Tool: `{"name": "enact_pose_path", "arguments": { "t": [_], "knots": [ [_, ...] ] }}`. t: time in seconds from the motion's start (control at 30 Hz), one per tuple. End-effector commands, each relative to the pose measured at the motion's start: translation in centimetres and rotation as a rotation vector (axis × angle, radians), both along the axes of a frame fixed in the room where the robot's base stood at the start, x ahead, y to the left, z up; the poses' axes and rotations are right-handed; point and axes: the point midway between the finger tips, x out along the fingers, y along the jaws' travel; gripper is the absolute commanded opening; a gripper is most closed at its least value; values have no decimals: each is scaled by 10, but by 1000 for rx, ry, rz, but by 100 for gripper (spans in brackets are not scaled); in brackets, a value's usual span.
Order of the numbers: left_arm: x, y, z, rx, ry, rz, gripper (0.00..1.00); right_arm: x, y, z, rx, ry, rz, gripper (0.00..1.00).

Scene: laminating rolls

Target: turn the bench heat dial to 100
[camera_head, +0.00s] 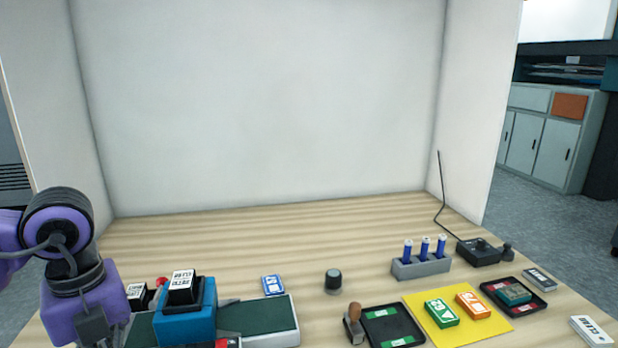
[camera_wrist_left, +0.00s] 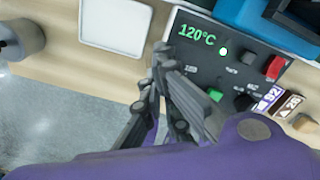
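The black control panel (camera_wrist_left: 225,65) shows in the left wrist view, with a green display (camera_wrist_left: 196,35) reading 120°C. It carries a white round spot (camera_wrist_left: 223,51), a red control (camera_wrist_left: 274,68), a green control (camera_wrist_left: 214,94) and small dark controls. I cannot tell for certain which of these is the heat dial; part of the panel is hidden behind my fingers. My left gripper (camera_wrist_left: 161,56) has its fingertips together at the panel's left edge, with nothing visible between them. Contact cannot be told. In the head view my left arm (camera_head: 85,300) is at lower left. My right gripper is out of view.
A blue laminator-like block (camera_head: 186,325) with a green-topped bed (camera_head: 258,314) stands right of my left arm. A dark round knob-like object (camera_head: 333,280), blue rolls in a grey rack (camera_head: 421,268) and a yellow mat (camera_head: 447,330) lie further right. The bench's back middle is clear.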

Motion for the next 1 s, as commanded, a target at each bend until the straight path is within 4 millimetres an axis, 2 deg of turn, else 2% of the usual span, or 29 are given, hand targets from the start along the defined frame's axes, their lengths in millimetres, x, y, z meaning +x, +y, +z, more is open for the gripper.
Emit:
{"name": "enact_pose_path", "arguments": {
  "t": [0.03,0.3,0.7,1.0],
  "knots": [
    [2,-1,13,-2,-11,0,0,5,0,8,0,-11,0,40],
    [3,-2,47,-7,-16,0,0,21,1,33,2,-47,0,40],
    [3,-3,50,-8,-15,24,0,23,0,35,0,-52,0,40],
    [6,-10,61,-6,-21,384,0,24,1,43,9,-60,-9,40]
  ]
}}
